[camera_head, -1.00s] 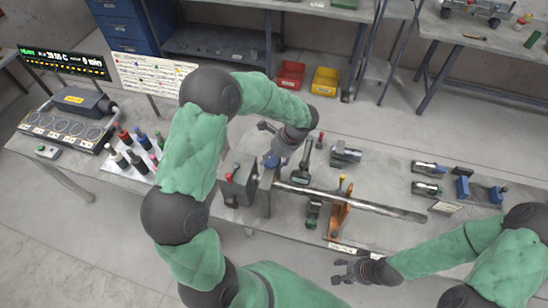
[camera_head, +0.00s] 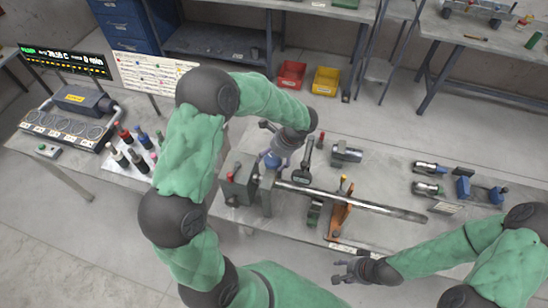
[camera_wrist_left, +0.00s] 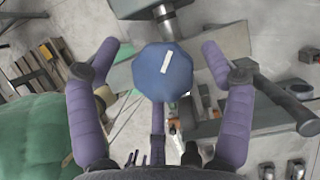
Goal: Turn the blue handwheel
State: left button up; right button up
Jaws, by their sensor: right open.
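The blue handwheel (camera_wrist_left: 162,72) shows in the left wrist view as a many-sided blue knob with a white mark on its face. My left gripper (camera_wrist_left: 161,50) is open, with a purple finger on each side of the knob and visible gaps between. In the head view my left gripper (camera_head: 277,158) is at the left end of the auger fixture, beside the grey block (camera_head: 240,186), and it hides most of the handwheel. My right gripper (camera_head: 350,271) is open and empty in front of the table's front edge.
A long metal bar (camera_head: 355,202) runs right from the grey block past an orange bracket (camera_head: 340,215). Metal cylinders (camera_head: 346,153) and blue parts (camera_head: 463,188) lie on the table. Several coloured-top bottles (camera_head: 133,150) stand to the left.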

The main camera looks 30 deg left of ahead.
pick_arm(q)
jog(key=shift+d, duration=0.15)
jog(key=shift+w+d+r, duration=0.1)
jog(key=shift+r, duration=0.05)
jog(key=v, duration=1.1)
jog(key=shift+r, duration=0.3)
